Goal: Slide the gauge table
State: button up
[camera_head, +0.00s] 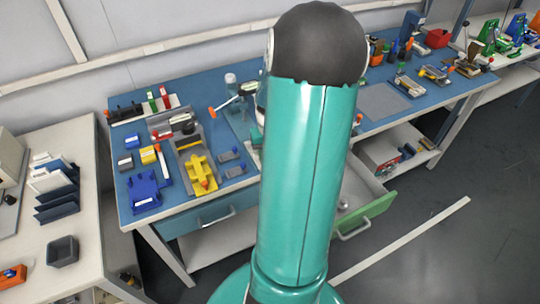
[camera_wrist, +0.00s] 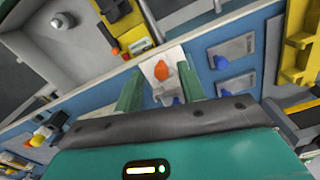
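My gripper (camera_wrist: 159,69) shows in the wrist view as two green fingers standing apart, with open space between them. An orange knob (camera_wrist: 161,70) on a small white plate (camera_wrist: 174,55) appears between the fingers, and neither finger visibly touches it. A blue part (camera_wrist: 165,94) lies just nearer, partly hidden by the gripper body. I cannot tell for sure which part is the gauge table; the white plate with the knob is a possible one. In the head view my arm hides the gripper and this area.
Two grey plates with blue parts (camera_wrist: 232,50) lie right of the fingers. A yellow fixture (camera_head: 198,172) and a blue block (camera_head: 146,192) stand on the blue bench (camera_head: 185,215). An open green-fronted drawer (camera_head: 366,217) juts out below. A grey mat (camera_head: 384,102) is bare.

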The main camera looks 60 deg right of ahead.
notch_tip(320, 180, up, 13)
dwell(0.3)
dwell(0.5)
jog(key=w+a+r+n+t+h, duration=0.1)
jog(key=w+a+r+n, duration=0.15)
jog(key=a, duration=0.65)
jog(key=w+a+r+n+t+h, duration=0.1)
jog(key=w+a+r, duration=0.25)
jog(key=a, duration=0.45)
jog(key=s+a+r+n+t+y, duration=0.1)
jog(key=s+a+r+n, duration=0.1)
jog(key=a, duration=0.7)
jog(key=s+a+r+n+t+y, duration=0.1)
jog(key=s+a+r+n+t, duration=0.1)
jog(key=a, duration=0.8)
jog(key=shift+s+a+n+t, duration=0.25)
jog(key=shift+s+n+t, duration=0.05)
jog(key=shift+s+n, duration=0.4)
